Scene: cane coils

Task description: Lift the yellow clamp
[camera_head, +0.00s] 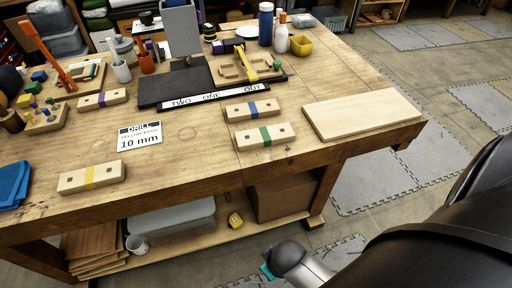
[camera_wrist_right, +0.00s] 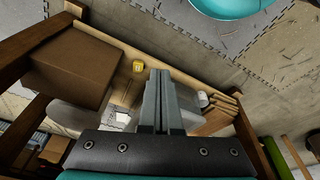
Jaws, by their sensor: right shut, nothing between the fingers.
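The yellow clamp (camera_head: 246,64) appears as a slim yellow bar lying across a pale wooden frame (camera_head: 229,73) on the dark board at the back of the workbench. Its far end is at the upper left and its near end at the lower right. My right gripper shows in the right wrist view (camera_wrist_right: 160,75), its two grey fingers together with nothing between them. It points toward the bench's lower shelf, far from the clamp. My left gripper is not in view.
The workbench (camera_head: 190,175) carries several banded wood blocks (camera_head: 250,110), a plain board (camera_head: 362,114), a "DRILL 10 mm" card (camera_head: 139,135) and bottles (camera_head: 265,25). The lower shelf (camera_head: 190,245) holds a cardboard box (camera_wrist_right: 72,70) and a yellow tape measure (camera_wrist_right: 138,66).

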